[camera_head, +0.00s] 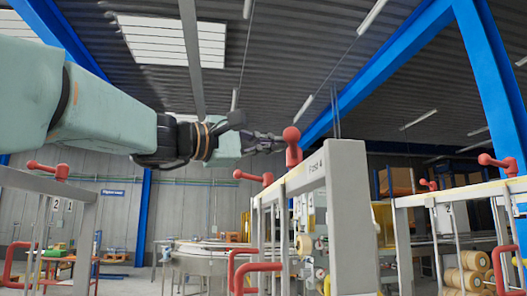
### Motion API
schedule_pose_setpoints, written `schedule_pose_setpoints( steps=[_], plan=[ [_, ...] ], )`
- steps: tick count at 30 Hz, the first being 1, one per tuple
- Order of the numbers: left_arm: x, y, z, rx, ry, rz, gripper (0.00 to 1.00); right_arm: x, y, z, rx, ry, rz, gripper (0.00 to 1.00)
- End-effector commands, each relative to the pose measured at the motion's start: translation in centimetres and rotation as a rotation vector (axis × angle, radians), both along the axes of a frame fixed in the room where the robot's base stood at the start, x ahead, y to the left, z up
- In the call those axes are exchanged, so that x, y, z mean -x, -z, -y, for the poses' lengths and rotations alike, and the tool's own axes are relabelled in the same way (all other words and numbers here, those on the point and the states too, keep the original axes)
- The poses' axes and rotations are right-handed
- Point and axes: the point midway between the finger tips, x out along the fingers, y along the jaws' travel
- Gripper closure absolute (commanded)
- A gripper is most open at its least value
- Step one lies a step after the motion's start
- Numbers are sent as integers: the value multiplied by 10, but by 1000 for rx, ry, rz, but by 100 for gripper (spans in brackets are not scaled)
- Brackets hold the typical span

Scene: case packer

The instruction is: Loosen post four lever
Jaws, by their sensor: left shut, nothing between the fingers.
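The post four lever (292,146) is a red handle with a round knob. It stands upright on top of the grey post marked "Post 4" (345,210), right of the picture's middle. My left gripper (276,143) reaches in from the left at knob height. Its dark fingers are shut with nothing between them, and the tips are just left of the lever. I cannot tell whether they touch it. My right gripper is not in view.
Another red lever (254,178) lies sideways on the frame left of post four. More red levers sit on the left post (48,170) and right posts (497,163). Red bent handles (257,268) stick out below. A round table (205,250) stands behind.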

Motion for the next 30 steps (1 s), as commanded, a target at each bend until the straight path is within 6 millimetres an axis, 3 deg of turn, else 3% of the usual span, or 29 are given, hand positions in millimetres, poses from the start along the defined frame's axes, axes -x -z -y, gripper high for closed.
schedule_pose_setpoints(
  steps=[16,23,30],
  plan=[
    [-4,3,-8,2,-3,-2,100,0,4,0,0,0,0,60],
    [-14,12,-35,1,-11,-4,100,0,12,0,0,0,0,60],
    [21,21,-72,2,-12,-2,100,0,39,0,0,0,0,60]
  ],
)
